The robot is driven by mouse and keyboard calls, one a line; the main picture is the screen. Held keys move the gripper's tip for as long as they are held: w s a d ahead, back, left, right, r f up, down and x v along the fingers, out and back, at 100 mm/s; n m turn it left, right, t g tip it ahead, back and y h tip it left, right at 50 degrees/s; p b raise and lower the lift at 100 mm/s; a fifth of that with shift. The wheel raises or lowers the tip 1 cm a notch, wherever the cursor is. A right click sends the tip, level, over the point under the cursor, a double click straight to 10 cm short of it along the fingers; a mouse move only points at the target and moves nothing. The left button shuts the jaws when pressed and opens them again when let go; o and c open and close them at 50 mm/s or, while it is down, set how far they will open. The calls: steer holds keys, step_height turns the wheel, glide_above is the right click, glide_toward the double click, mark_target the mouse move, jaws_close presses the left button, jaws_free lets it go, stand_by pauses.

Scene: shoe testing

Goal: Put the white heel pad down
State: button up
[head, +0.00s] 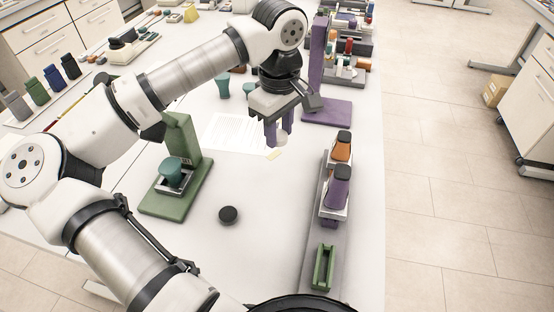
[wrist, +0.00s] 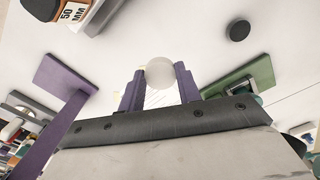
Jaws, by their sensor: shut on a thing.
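The white heel pad (wrist: 159,73) is a pale round piece held between the purple fingertips of my gripper (wrist: 160,87) in the wrist view. In the head view my gripper (head: 279,132) points down above the white table (head: 265,215), with the white heel pad (head: 282,139) partly hidden between its fingers. The gripper is shut on the pad. The pad seems to be above the table, near the paper sheet; its exact height I cannot tell.
A green stand (head: 182,150) with a teal piece stands left. A purple stand (head: 327,110) is behind right. A dark disc (head: 229,215) lies in front. A grey rail (head: 325,245) with orange and purple blocks runs along the right. The table between is clear.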

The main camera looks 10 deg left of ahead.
mark_target(279, 176)
step_height(279, 176, down, 10)
steer(key=shift+f+p, duration=0.25)
steer(key=shift+p, duration=0.85)
steer(key=shift+f, duration=0.4)
steer(key=shift+f+b, duration=0.2)
steer(key=shift+b, duration=0.15)
steer(key=o, duration=1)
steer(key=shift+r, duration=0.1)
steer(key=shift+r, duration=0.1)
